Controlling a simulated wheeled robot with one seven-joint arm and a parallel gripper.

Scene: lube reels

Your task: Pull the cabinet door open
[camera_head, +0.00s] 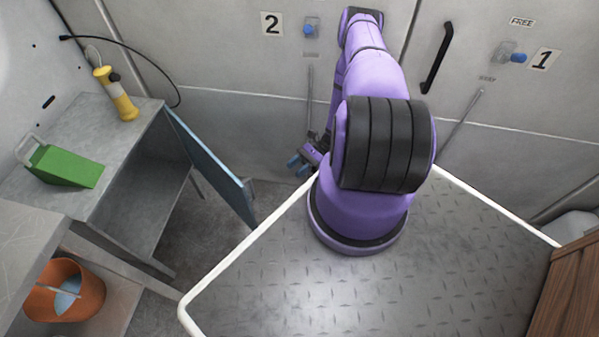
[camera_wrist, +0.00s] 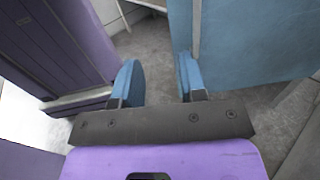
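The blue cabinet door (camera_head: 212,168) stands swung out from the right end of the grey metal cabinet (camera_head: 137,195), and the dark cabinet interior shows beside it. My gripper (camera_head: 298,163) is low, to the right of the door, partly hidden by my arm. In the wrist view the two blue fingertips of my gripper (camera_wrist: 158,78) are apart, with only grey floor seen between them. The blue door (camera_wrist: 258,40) fills the upper right there, and its left edge lies just behind the right finger. I cannot tell whether they touch.
A green container (camera_head: 66,166) and a yellow flashlight-like object (camera_head: 117,95) stand on the cabinet top. An orange bucket (camera_head: 64,291) sits on a low shelf at lower left. Grey wall panels (camera_head: 230,120) close off the back. Some floor (camera_head: 265,200) is clear between door and my base.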

